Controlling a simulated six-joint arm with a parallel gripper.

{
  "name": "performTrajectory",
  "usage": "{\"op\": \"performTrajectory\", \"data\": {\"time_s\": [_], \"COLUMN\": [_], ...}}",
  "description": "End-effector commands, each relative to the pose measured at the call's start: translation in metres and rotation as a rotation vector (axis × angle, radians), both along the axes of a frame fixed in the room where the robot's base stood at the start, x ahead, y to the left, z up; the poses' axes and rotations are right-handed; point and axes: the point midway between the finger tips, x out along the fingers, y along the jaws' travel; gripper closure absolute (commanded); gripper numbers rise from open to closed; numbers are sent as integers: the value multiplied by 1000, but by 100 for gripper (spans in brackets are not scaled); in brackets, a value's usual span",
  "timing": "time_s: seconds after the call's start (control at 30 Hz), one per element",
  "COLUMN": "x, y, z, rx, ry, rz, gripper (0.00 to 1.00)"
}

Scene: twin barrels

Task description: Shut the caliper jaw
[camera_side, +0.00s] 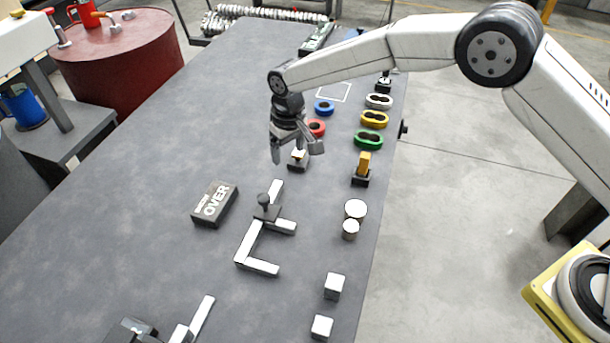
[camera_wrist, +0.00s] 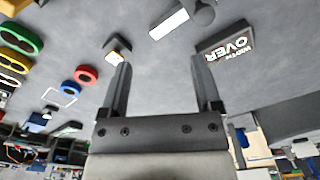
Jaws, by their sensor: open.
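The caliper lies flat on the table in the side view, with a white beam (camera_side: 249,243), a fixed white jaw (camera_side: 258,267) at its near end and a sliding white jaw (camera_side: 282,226) farther up. The jaws are apart. A dark slider with an upright knob (camera_side: 264,200) sits on the beam at the sliding jaw. In the wrist view, part of the white beam (camera_wrist: 168,24) and the knob (camera_wrist: 203,14) show at the top edge. My gripper (camera_side: 295,150) is open and empty above the table, beyond the caliper's far end; its fingers also show in the wrist view (camera_wrist: 161,75).
A dark block marked OVER (camera_side: 214,204) lies left of the caliper. Two round pale pieces (camera_side: 355,210) and two white cubes (camera_side: 335,286) stand to the right. A small dark-based piece (camera_side: 297,161) is close under my gripper. Coloured rings (camera_side: 369,140) lie farther back.

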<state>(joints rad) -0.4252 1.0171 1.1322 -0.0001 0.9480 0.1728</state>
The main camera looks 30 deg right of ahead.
Motion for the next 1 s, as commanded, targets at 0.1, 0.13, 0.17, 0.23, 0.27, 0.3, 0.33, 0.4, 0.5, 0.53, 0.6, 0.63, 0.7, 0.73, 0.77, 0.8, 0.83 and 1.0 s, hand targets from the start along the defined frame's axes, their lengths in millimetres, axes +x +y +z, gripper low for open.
{"op": "performTrajectory", "data": {"time_s": [0.1,0.13,0.17,0.23,0.27,0.3,0.33,0.4,0.5,0.53,0.6,0.63,0.7,0.73,0.77,0.8,0.83,1.0], "x": [3,3,3,3,3,2,2,1,1,1,1,1,1,1,1,0,0,0], "y": [26,31,36,47,51,56,59,65,69,70,71,71,71,70,71,70,70,70], "z": [-15,-19,-22,-29,-31,-34,-36,-39,-42,-42,-42,-42,-43,-43,-43,-44,-45,-57], "rx": [-6,-8,-9,-13,-14,-16,-16,-18,-19,-19,-19,-19,-19,-19,-19,-19,-20,-21], "ry": [15,17,21,27,29,32,33,37,40,40,40,40,40,40,40,40,41,43], "rz": [23,27,31,41,44,49,52,57,60,60,60,60,60,60,60,60,60,60], "gripper": [18,18,18,18,18,18,18,18,18,18,18,18,18,18,18,18,18,18]}}
